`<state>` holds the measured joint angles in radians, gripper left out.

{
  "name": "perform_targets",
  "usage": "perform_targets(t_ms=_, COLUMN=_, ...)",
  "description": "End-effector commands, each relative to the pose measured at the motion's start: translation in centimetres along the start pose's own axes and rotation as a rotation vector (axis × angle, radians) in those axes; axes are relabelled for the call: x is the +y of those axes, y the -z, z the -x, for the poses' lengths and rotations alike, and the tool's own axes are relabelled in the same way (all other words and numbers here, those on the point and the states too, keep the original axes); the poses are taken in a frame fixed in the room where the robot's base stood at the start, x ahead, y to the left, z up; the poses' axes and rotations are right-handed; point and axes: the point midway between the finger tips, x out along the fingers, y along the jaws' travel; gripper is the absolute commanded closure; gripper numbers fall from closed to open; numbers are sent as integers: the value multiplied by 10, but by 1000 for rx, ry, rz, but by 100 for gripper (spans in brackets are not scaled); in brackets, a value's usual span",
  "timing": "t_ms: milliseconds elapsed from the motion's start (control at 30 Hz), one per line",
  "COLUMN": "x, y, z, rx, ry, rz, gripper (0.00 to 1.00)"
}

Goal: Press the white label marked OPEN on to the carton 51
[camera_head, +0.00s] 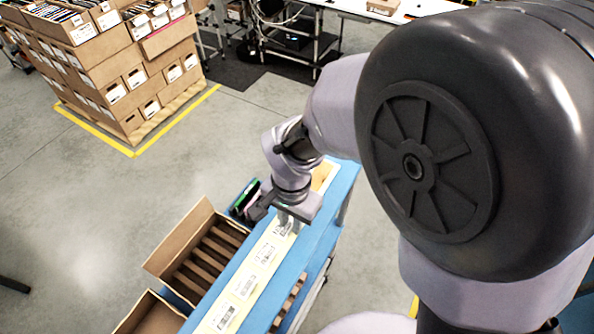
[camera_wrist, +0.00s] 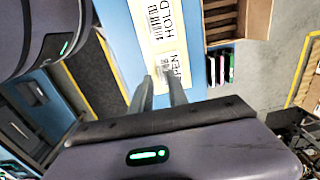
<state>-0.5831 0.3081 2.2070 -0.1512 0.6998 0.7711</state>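The white label marked OPEN (camera_wrist: 181,66) lies on a yellow strip (camera_wrist: 140,35) on the blue bench, its lettering partly covered by a finger. In the head view my gripper (camera_head: 285,225) points down over the far end of the label row. In the wrist view the two fingers of my gripper (camera_wrist: 158,76) stand apart, their tips at the OPEN label's edge; I cannot tell whether they touch it. Open brown cartons (camera_head: 174,250) (camera_head: 128,318) stand tilted on the left of the bench. No number 51 is readable on either.
A label marked HOLD (camera_wrist: 162,20) is beside OPEN, and more labels (camera_head: 243,287) run along the strip. Dark and coloured items (camera_head: 243,198) sit by the far carton. Stacked boxes (camera_head: 110,75) stand back left. The floor between is clear.

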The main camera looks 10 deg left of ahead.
Motion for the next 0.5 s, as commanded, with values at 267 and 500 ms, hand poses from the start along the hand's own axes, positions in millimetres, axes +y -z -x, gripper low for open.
perform_targets(t_ms=267, x=0, y=0, z=-13, rx=1, ry=1, rz=0, gripper=80)
perform_targets(t_ms=500, x=0, y=0, z=-12, rx=0, ry=1, rz=0, gripper=97)
